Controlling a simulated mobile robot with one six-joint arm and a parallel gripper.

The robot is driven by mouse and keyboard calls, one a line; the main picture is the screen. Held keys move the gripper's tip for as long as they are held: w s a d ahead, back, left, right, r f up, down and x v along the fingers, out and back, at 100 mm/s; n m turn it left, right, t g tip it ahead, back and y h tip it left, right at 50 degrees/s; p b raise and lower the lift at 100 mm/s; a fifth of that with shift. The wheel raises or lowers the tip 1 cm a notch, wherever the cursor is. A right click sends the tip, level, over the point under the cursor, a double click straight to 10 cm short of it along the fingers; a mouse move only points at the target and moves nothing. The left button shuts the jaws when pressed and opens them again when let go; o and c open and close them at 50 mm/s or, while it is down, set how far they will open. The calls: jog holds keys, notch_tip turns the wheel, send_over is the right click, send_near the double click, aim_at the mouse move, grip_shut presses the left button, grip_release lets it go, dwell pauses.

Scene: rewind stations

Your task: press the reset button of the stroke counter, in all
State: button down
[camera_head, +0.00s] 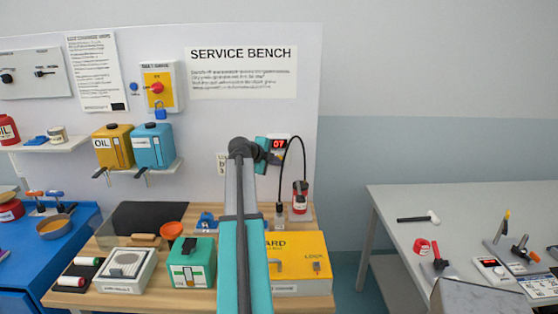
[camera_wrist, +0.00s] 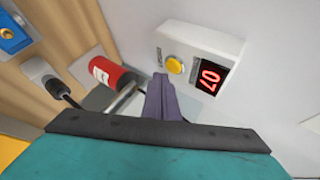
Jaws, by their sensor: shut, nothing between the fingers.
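The stroke counter is a white box (camera_wrist: 205,42) on the wall panel, with a red digit display (camera_wrist: 210,75) and a round yellow button (camera_wrist: 175,65). In the head view the counter (camera_head: 289,142) shows beside the end of my arm, and its display reads 07. The button is hidden there. In the wrist view my gripper (camera_wrist: 160,79) is shut and empty, its purple-grey fingertips just below and left of the button in the picture. A small gap seems to show between tips and button; I cannot tell the depth.
A red and white cylinder (camera_wrist: 112,74) stands close to my fingers, with a metal rod beside it. The yellow guard box (camera_head: 298,245) and green box (camera_head: 190,262) sit on the bench under my arm.

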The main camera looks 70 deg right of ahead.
jog(key=shift+w+d+b, duration=0.3)
jog(key=shift+d+b, duration=0.45)
jog(key=shift+b, duration=0.4)
dwell(1.7)
jog(key=shift+a, duration=0.15)
jog(key=shift+s+a+b, duration=0.3)
jog(key=shift+a+b, duration=0.25)
jog(key=shift+a, duration=0.05)
jog(key=a, duration=0.1)
jog(key=s+a+b, duration=0.1)
jog(key=a, duration=0.2)
jog(key=shift+s+a+b, duration=0.3)
jog(key=shift+s+a, duration=0.05)
jog(key=shift+s, duration=0.05)
dwell(0.4)
dwell(1.0)
